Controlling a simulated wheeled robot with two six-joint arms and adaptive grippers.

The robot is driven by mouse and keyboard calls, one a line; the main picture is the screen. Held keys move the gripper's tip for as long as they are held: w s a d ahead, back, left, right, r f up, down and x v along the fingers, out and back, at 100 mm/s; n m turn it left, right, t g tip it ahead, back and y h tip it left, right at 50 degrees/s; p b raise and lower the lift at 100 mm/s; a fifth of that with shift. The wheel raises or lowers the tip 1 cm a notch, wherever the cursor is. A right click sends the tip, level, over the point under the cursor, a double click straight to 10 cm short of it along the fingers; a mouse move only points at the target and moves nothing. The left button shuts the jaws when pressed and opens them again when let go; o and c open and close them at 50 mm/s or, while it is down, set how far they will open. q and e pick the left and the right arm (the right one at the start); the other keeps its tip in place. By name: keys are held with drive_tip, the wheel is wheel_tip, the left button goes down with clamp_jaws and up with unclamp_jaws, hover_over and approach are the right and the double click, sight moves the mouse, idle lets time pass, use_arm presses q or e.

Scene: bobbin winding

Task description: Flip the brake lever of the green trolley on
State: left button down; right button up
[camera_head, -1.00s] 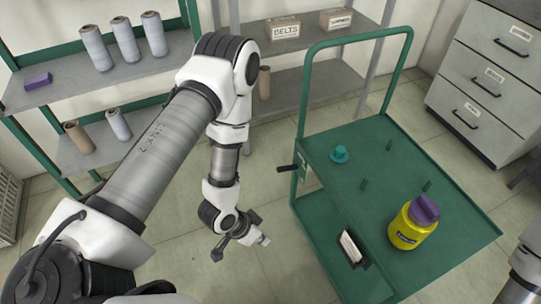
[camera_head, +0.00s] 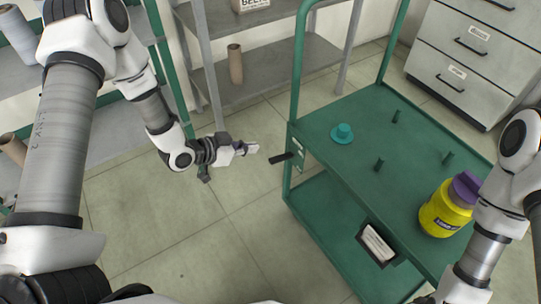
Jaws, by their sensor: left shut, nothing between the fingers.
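The green trolley (camera_head: 365,122) stands right of centre, with a tall handle frame at its left end. The brake lever, a short black handle (camera_head: 281,158), sticks out to the left from a plate (camera_head: 296,147) on the trolley's left post. My left gripper (camera_head: 250,148) is shut and empty, just left of the lever's tip, with a small gap that looks open between them. My right arm (camera_head: 490,225) comes in at the right, over the trolley's near right part. Its gripper is out of view below the frame or hidden.
A framed card (camera_head: 378,242) hangs at the near side. Shelves (camera_head: 265,75) stand behind; drawers (camera_head: 470,55) are at the back right. The floor left of the trolley is clear.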

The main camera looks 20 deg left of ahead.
use_arm(q)
drive_tip(key=b, duration=0.2)
hover_over(272, 160)
drive_tip(key=d, duration=0.1)
drive_tip(key=f, duration=0.3)
drive_tip(key=w+f, duration=0.1)
drive_tip(key=f, duration=0.1)
drive_tip(key=shift+f, duration=0.1)
drive_tip(key=f, duration=0.2)
drive_tip(key=shift+s+a+f, duration=0.3)
drive_tip(key=shift+f, duration=0.05)
drive_tip(key=shift+s+a+f+b, duration=0.15)
drive_tip(key=shift+f+b, duration=0.15)
drive_tip(key=shift+f, duration=0.15)
drive_tip(key=shift+f, duration=0.1)
